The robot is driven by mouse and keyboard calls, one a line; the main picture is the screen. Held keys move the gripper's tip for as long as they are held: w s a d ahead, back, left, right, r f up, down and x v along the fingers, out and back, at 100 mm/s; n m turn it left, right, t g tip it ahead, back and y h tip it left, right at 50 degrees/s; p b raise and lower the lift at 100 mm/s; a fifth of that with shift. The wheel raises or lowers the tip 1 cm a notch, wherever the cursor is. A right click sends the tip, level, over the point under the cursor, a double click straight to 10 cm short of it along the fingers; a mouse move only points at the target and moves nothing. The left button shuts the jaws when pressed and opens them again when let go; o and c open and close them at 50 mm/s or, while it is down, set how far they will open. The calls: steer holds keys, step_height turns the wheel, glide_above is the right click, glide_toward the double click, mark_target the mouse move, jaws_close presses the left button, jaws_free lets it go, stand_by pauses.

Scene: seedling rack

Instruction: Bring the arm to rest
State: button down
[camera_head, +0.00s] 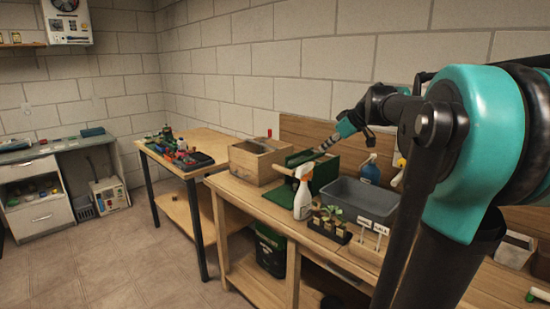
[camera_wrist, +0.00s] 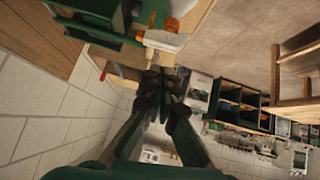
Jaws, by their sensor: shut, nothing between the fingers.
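My arm comes in from the right of the head view and reaches over the workbench (camera_head: 262,200). My gripper (camera_wrist: 164,82) shows in the middle of the wrist view, its dark fingers together and nothing between them. In the head view the gripper end is small, above the bench near the green crate (camera_head: 326,173). A white spray bottle (camera_head: 303,198) with an orange nozzle stands upright in front of that crate. The bottle also shows close to the fingers in the wrist view (camera_wrist: 166,40); I cannot tell the exact gap.
A grey tub (camera_head: 362,199), a seedling tray (camera_head: 329,229), a blue spray bottle (camera_head: 371,170) and a wooden box (camera_head: 258,160) stand on the bench. A second table (camera_head: 212,145) holds tools. The block wall (camera_head: 260,85) is behind. Floor (camera_head: 130,255) at left is clear.

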steer(key=s+d+f+m+g+h, duration=0.1)
steer(key=s+f+m, duration=0.3)
steer(key=s+f, duration=1)
steer(key=s+d+f+m+g+h, duration=0.1)
steer(key=s+f+m+h, duration=0.3)
steer(key=s+f, duration=1.1)
step_height(320, 180, down, 5)
steer(key=shift+f+m+g+h, duration=0.1)
steer(key=shift+m+g+h, duration=0.25)
steer(key=shift+m, duration=0.45)
